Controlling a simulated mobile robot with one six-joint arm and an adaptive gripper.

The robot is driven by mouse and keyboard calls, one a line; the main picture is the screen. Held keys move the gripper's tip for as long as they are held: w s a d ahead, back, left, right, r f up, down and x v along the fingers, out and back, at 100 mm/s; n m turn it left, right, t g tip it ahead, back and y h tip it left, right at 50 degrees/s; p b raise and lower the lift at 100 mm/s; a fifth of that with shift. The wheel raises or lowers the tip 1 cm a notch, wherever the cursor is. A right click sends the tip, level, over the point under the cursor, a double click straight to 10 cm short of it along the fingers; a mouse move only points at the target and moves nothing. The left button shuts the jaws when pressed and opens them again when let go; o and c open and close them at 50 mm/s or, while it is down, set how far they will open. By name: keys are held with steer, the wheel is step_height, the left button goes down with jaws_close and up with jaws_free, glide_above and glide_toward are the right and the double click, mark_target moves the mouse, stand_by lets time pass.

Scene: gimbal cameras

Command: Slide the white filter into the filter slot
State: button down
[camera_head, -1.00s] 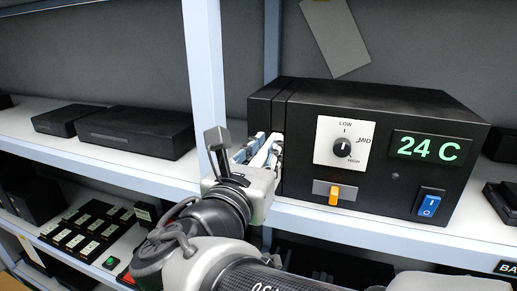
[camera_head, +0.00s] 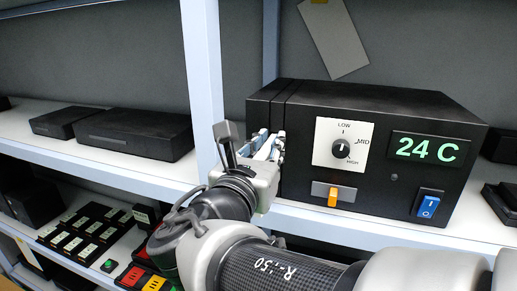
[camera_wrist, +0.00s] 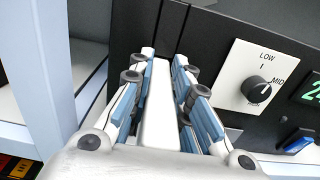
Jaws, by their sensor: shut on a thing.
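The white filter (camera_wrist: 160,115) is a narrow white piece between the fingers of my gripper (camera_wrist: 165,68) in the wrist view. My gripper (camera_head: 268,142) is shut on it, at the left part of the black box's front in the head view. The filter slot seems to be the narrow vertical gap (camera_wrist: 170,28) near the left side of the black box (camera_head: 400,108). The filter's far end points at the box's front, in line with this gap. My fingers hide the meeting place, and I cannot tell how much of the filter is inside.
The box's front bears a dial (camera_head: 342,148), a green "24 C" display (camera_head: 427,148), an orange lever (camera_head: 333,196) and a blue switch (camera_head: 428,203). A pale shelf post (camera_head: 205,85) stands just left of my gripper. Dark boxes (camera_head: 137,131) lie on the left shelf.

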steer(key=shift+x, duration=0.95)
steer(key=c, duration=1.4)
jaws_free()
steer(key=shift+s, duration=0.1)
steer(key=v, duration=1.2)
